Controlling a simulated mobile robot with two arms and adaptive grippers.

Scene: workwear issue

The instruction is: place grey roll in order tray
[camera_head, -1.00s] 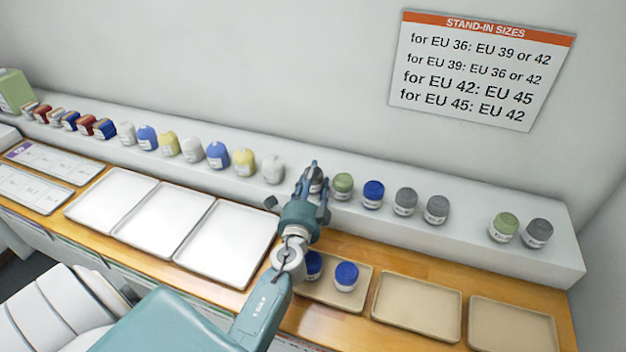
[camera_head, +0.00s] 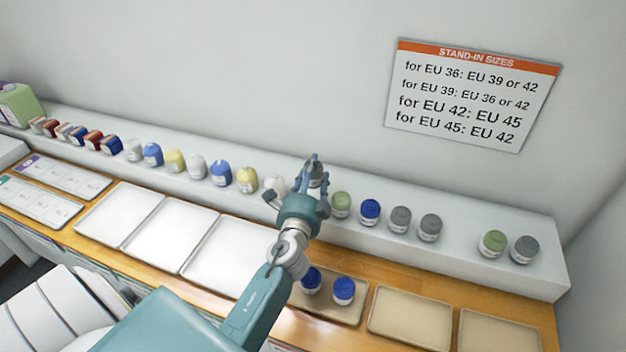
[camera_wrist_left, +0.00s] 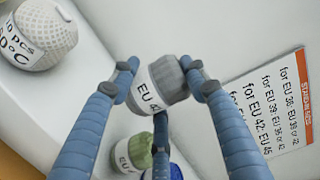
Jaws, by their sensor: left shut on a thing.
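My left gripper (camera_head: 316,178) is over the shelf in the head view, shut on a grey roll (camera_head: 316,170). In the left wrist view the grey roll (camera_wrist_left: 160,84) sits between the fingers of my left gripper (camera_wrist_left: 160,90); its white label starts "EU 4", the rest being hard to read. More grey rolls stand on the shelf to the right (camera_head: 400,219). A tan tray (camera_head: 322,308) below the shelf holds two blue rolls (camera_head: 344,290). Two more tan trays, one in the middle (camera_head: 410,318) and one at the right (camera_head: 500,332), are empty. My right gripper is not in view.
The white shelf (camera_head: 470,262) carries green, blue, yellow and white items in a row. White trays (camera_head: 160,232) lie empty to the left. A sign titled "Stand-in sizes" (camera_head: 472,95) hangs on the wall. Blue and green rolls stand close beside the held one.

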